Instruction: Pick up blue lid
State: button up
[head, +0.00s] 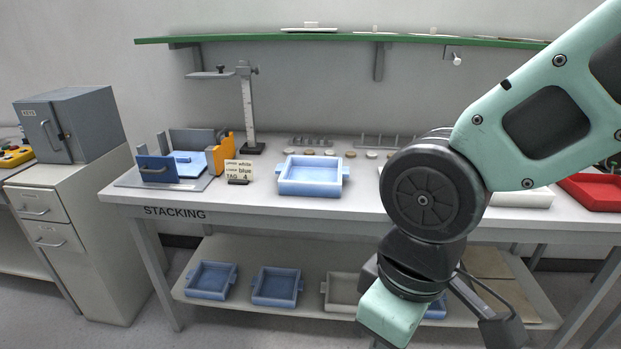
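A flat blue piece with a small raised part, possibly the blue lid (183,158), lies inside a fixture at the left of the stacking table. A blue upright plate (157,169) stands at the fixture's front left, and an orange block (220,152) stands at its right. A light blue tray with side handles (310,189) sits on the table, right of the fixture. I cannot tell for certain which blue piece is the lid. My arm hangs in front of the table's right half, and its fingers are not in view.
A height gauge (248,115) stands behind the fixture. Blue trays (211,279) rest on the lower shelf (230,253). A red tray (598,190) is at the far right. A cabinet (90,225) stands left.

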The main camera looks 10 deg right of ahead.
aim_at(189, 164)
jog(key=i+j+z, duration=0.1)
jog(key=i+j, duration=0.2)
jog(key=j, duration=0.2)
jog(key=i+j, duration=0.3)
jog(key=j, duration=0.25)
jog(key=i+j+z, duration=0.15)
jog(key=i+j, duration=0.15)
jog(key=j, duration=0.25)
jog(key=i+j+z, duration=0.1)
jog(key=i+j, duration=0.2)
jog(key=j, duration=0.3)
jog(key=i+j, duration=0.2)
jog(key=j, duration=0.4)
jog(key=i+j+z, duration=0.15)
jog(key=j, duration=0.45)
jog(key=i+j+z, duration=0.1)
jog(key=i+j, duration=0.25)
jog(key=j, duration=0.25)
jog(key=i+j, duration=0.2)
jog(key=j, duration=0.45)
jog(key=z, duration=0.05)
